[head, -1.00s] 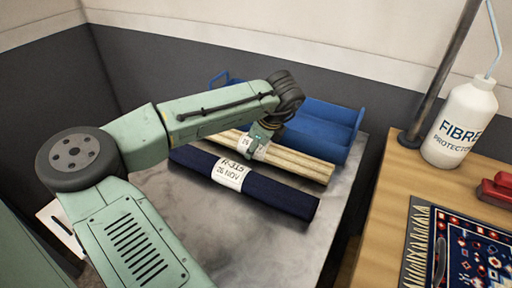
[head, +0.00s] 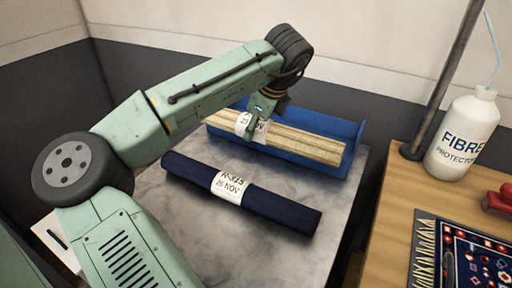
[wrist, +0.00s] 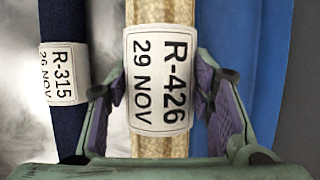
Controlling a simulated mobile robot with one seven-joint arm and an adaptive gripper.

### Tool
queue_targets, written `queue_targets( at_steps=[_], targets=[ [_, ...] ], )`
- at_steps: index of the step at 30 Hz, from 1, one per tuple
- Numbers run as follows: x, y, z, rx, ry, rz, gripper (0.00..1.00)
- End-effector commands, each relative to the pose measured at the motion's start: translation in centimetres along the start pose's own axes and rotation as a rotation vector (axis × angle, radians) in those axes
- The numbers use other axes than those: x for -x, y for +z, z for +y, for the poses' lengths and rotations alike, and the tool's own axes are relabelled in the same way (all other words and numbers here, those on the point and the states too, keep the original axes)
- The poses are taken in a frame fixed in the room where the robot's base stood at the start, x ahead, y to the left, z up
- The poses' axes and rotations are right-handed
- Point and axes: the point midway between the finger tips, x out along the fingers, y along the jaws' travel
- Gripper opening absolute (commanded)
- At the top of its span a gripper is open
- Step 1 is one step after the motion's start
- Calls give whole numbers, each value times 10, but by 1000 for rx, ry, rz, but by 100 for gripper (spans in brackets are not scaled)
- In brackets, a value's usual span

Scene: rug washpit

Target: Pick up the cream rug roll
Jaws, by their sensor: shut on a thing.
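The cream rug roll (head: 305,143) is held by my gripper (head: 258,122) around its paper label, left of the roll's middle. In the wrist view the roll (wrist: 158,13) runs between the two fingers (wrist: 160,100), and its white label reads R-426, 29 NOV. The roll appears raised above the table, in front of and partly over the blue tray (head: 352,165). The wrist view shows the tray's blue surface (wrist: 262,60) to the right of the roll. Parts of the roll are hidden by my gripper and arm.
A navy rug roll (head: 275,207) labelled R-315 lies on the grey table (head: 230,250) in front. To the right, a wooden bench (head: 392,215) holds a white fibre protector bottle (head: 464,135), a red object (head: 500,200) and a patterned rug (head: 475,255). A metal pole (head: 440,85) stands there.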

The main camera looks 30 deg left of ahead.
Motion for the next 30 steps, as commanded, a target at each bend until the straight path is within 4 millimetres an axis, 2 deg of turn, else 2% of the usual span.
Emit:
queue_targets(
  at_steps=[6, 15, 21, 30],
  targets=[
    [54, 21, -14, 2, -5, 0, 1],
    [118, 48, -30, 0, -3, -1, 1],
    [143, 59, -36, 0, -1, -2, 1],
    [156, 64, -39, -2, -2, -1, 1]
  ],
)
